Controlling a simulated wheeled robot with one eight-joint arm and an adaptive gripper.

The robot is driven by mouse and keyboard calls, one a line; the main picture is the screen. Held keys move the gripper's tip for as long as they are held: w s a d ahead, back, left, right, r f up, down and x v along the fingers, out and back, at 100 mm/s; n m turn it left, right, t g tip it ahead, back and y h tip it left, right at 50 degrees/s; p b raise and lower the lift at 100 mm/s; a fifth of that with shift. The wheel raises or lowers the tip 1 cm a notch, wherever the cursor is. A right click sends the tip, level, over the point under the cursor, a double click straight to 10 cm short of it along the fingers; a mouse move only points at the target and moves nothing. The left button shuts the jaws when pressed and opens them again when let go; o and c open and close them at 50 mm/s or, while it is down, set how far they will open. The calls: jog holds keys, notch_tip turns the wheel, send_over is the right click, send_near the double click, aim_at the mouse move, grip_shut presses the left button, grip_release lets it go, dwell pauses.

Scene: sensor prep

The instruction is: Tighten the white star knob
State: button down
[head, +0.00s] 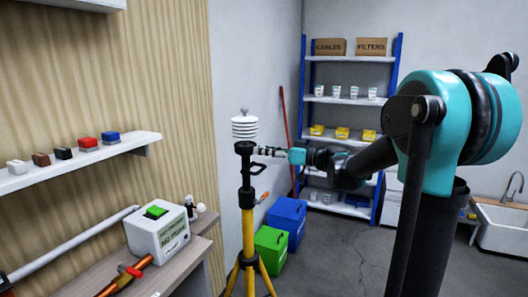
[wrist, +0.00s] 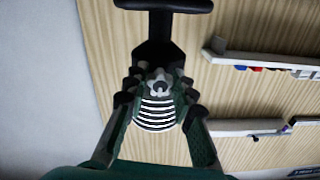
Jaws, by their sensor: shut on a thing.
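The white star knob (wrist: 158,84) sits between my fingertips in the wrist view, pale and lobed with a dark centre. My gripper (wrist: 157,94) is shut on it, one finger on each side. A black-and-white striped rounded part (wrist: 155,115) shows just below the knob. In the head view, my gripper (head: 266,151) reaches from the right to the upper post of the yellow-legged tripod (head: 248,225). A white ribbed sensor (head: 244,128) stands upright on top. The knob is too small to make out there.
A wall shelf (head: 75,163) holds small blocks at the left. Below it, a box with a green button (head: 156,232) stands on a bench. Green (head: 270,250) and blue (head: 287,220) bins stand behind the tripod. A blue-framed rack (head: 393,95) is at the back.

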jog(key=shift+m, duration=0.3)
jog(key=m, duration=0.5)
jog(key=shift+m, duration=0.3)
jog(key=m, duration=0.5)
jog(key=shift+m, duration=0.3)
jog(key=m, duration=0.6)
jog(key=shift+m+t, duration=0.3)
jog(key=shift+m, duration=0.1)
jog(key=m, duration=0.5)
jog(key=shift+m, duration=0.4)
jog(key=c, duration=1.3)
grip_release()
jog(key=shift+o, duration=0.2)
